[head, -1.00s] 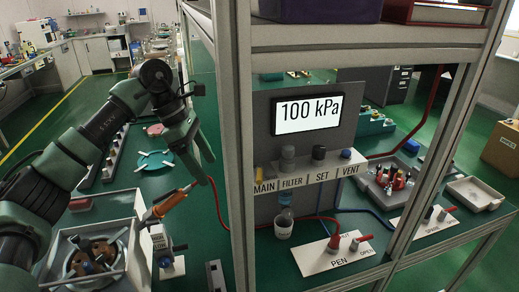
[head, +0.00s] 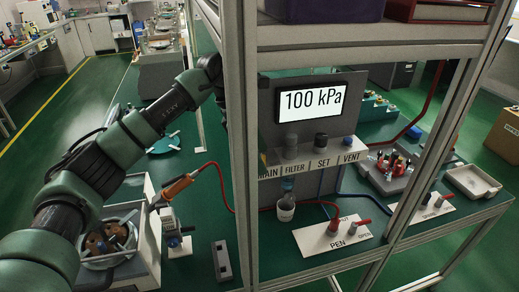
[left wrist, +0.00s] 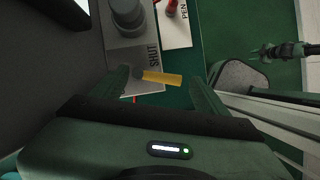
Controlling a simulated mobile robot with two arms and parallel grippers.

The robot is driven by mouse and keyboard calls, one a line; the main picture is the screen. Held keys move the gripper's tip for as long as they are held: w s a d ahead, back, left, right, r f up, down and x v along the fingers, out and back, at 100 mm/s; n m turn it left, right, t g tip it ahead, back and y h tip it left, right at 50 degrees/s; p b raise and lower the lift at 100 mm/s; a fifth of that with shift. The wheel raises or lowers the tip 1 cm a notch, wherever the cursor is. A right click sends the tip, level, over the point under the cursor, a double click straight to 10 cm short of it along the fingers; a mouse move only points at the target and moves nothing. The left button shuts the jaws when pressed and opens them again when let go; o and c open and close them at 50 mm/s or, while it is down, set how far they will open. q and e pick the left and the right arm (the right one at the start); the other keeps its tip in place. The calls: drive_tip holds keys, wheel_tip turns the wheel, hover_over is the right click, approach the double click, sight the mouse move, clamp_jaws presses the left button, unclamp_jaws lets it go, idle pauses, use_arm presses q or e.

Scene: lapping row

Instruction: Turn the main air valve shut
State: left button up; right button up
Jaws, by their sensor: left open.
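The main air valve's yellow lever (left wrist: 163,78) shows in the left wrist view, pointing right from a dark hub beside the word SHUT. My left gripper (left wrist: 152,88) is open, with a finger on either side of the lever; I see no clear contact. In the head view my left arm reaches up from the lower left, and its gripper is hidden behind the shelf post. The post also covers part of the MAIN label at the left of the valve panel (head: 316,168). The pressure display (head: 310,101) reads 100 kPa.
The grey shelf post (head: 238,150) stands close beside my left arm. FILTER, SET and VENT controls sit along the panel. A dark arm-like part shows at the right of the left wrist view, possibly my right arm.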

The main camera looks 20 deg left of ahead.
use_arm(q)
drive_tip(key=shift+f, duration=0.1)
drive_tip(key=c, duration=1.1)
drive_tip(key=shift+o, duration=0.2)
drive_tip(key=shift+d+f+n+t+b, duration=0.1)
drive_tip(key=shift+d+n+t+b, duration=0.15)
drive_tip(key=shift+n+b, duration=0.4)
drive_tip(key=shift+d+n+t+b, duration=0.25)
drive_tip(key=shift+n+t+b, duration=0.15)
drive_tip(key=shift+n, duration=0.75)
use_arm(e)
drive_tip(key=shift+s+a+f, duration=0.1)
drive_tip(key=shift+s+f, duration=0.15)
drive_tip(key=shift+f, duration=0.2)
drive_tip(key=shift+s+a+f, duration=0.1)
drive_tip(key=shift+s+f, duration=0.15)
drive_tip(key=shift+f, duration=0.2)
use_arm(q)
drive_tip(key=o, duration=1.1)
drive_tip(key=shift+c, duration=0.2)
drive_tip(key=shift+y, duration=0.3)
use_arm(e)
drive_tip(key=shift+d, duration=0.1)
use_arm(q)
drive_tip(key=shift+r, duration=0.25)
use_arm(e)
drive_tip(key=shift+f, duration=0.1)
